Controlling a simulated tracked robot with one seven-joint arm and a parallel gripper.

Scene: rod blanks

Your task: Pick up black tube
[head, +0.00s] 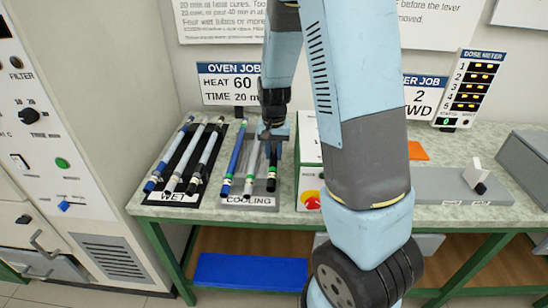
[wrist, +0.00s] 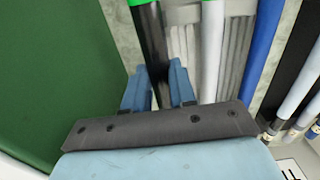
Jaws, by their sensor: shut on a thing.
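The black tube (head: 272,172), with a green band, is the rightmost tube at the COOLING tray (head: 238,202). It also shows in the wrist view (wrist: 152,42), running down between my two blue fingers. My gripper (head: 272,142) is shut on this tube, with one finger on each side; the fingers also show in the wrist view (wrist: 160,88). The tube's far end is hidden behind my gripper in the head view. I cannot tell whether the tube is clear of the tray.
A white tube (head: 251,165) and a blue tube (head: 234,160) lie left of the black tube. The WET tray (head: 157,198) holds more tubes further left. A box with a red button (head: 309,200) stands close on the right. Wall signs are behind.

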